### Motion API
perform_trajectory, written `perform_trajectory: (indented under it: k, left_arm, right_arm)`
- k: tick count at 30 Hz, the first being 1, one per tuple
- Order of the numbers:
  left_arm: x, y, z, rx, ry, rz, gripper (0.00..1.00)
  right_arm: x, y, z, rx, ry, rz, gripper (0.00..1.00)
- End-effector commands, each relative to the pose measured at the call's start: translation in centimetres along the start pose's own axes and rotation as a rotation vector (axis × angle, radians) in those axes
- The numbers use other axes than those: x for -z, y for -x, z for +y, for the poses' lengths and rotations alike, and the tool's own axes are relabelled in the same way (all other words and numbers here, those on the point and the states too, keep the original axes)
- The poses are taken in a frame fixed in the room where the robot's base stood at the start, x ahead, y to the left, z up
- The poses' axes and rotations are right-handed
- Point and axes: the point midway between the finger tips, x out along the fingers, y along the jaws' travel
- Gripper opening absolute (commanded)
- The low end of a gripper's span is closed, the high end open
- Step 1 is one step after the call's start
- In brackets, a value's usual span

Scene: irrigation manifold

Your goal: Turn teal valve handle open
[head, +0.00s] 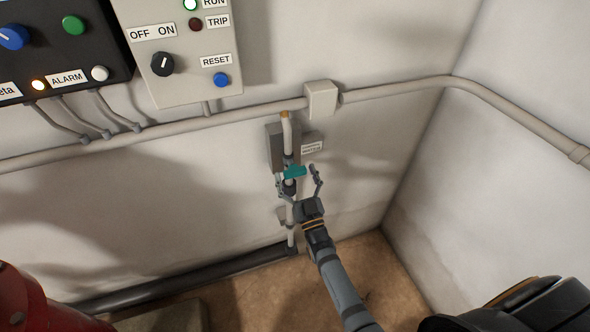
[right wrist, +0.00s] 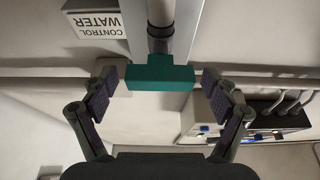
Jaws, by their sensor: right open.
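The teal valve handle (head: 294,171) is a short block on a thin vertical pipe (head: 287,135) low on the wall. It lies crosswise to the pipe. In the right wrist view the handle (right wrist: 160,74) shows between the two fingertips, with a gap on each side. My right gripper (head: 298,179) is open around the handle and reaches it from below; it holds nothing. Its spread fingers also show in the right wrist view (right wrist: 160,92). My left gripper is not in view.
A WATER CONTROL label (head: 312,147) is beside the pipe, upside down in the right wrist view (right wrist: 97,20). A grey switch box (head: 188,80) and a dark panel (head: 105,40) hang above. A conduit (head: 220,118) crosses the wall. A red object (head: 35,305) stands lower left.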

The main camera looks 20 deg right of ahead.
Motion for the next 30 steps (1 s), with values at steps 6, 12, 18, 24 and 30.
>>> perform_trajectory:
  k: [6, 12, 18, 24, 30]
  left_arm:
    - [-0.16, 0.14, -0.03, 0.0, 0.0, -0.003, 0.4]
    - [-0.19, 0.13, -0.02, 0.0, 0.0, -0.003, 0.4]
    - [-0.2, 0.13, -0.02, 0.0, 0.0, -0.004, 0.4]
    - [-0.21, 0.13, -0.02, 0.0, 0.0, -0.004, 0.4]
    - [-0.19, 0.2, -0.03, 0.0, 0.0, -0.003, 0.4]
  right_arm:
    - [-0.05, -0.89, 0.01, 0.0, 0.0, -0.001, 0.87]
    - [-0.06, -0.86, 0.02, 0.0, 0.0, -0.001, 0.81]
    - [-0.05, -0.84, 0.02, 0.0, 0.0, -0.001, 0.54]
    - [-0.06, -0.84, 0.02, 0.0, 0.001, -0.001, 0.32]
    - [-0.04, -0.84, 0.02, 0.008, 0.021, -0.001, 0.32]
